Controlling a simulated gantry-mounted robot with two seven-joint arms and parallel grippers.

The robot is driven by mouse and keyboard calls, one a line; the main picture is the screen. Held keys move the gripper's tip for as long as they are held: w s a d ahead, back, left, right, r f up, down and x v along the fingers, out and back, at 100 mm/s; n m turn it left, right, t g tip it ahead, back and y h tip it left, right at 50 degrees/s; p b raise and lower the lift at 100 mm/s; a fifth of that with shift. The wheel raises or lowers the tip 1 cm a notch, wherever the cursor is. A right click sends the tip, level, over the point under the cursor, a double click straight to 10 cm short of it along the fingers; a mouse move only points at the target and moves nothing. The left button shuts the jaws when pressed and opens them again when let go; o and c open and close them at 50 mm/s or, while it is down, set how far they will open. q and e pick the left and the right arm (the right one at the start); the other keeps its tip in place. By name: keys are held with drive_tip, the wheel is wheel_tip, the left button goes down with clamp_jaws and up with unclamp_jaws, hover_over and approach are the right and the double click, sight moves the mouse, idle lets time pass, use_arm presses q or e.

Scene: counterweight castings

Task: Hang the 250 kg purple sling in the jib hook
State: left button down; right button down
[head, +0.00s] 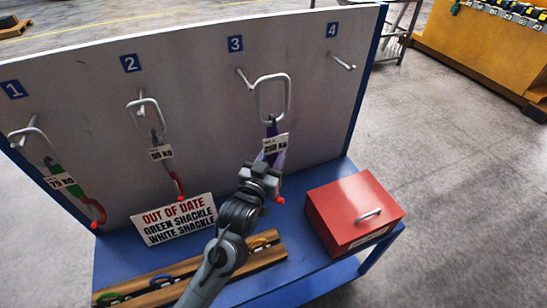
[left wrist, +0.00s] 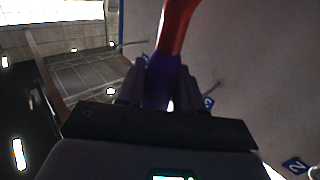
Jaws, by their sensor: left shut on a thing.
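The purple sling (head: 273,150) has a metal ring (head: 289,97) at its top, a 250 kg tag and a red hook end at the bottom. The ring is at the tip of peg 3 (head: 243,76); I cannot tell whether it is still around the peg. My left gripper (head: 267,166) is shut on the sling below the tag. In the left wrist view the purple band (left wrist: 166,82) runs between the fingers, with a red-orange part beyond. The jib hook is not visible. My right gripper is not in view.
A 75 kg green sling (head: 55,168) hangs at peg 1 and a 50 kg sling (head: 160,150) at peg 2. Peg 4 (head: 342,61) is empty. An out-of-date sign (head: 174,220), a wooden shackle rack (head: 265,252) and a red box (head: 352,208) stand on the blue bench (head: 300,278).

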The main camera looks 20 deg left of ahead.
use_arm(q)
drive_tip(key=shift+s+d+r, duration=0.2)
drive_tip(key=shift+s+d, duration=0.25)
drive_tip(key=shift+d, duration=0.05)
drive_tip(key=shift+s+d+r, duration=0.15)
drive_tip(key=shift+s+d, duration=0.3)
drive_tip(key=s+d+p, duration=0.6)
drive_tip(key=s+d, duration=0.2)
drive_tip(key=d, duration=0.1)
drive_tip(key=shift+s, duration=0.3)
idle(1.0)
drive_tip(key=shift+d+r, duration=0.1)
drive_tip(key=shift+d, duration=0.05)
drive_tip(key=shift+s, duration=0.1)
idle(0.6)
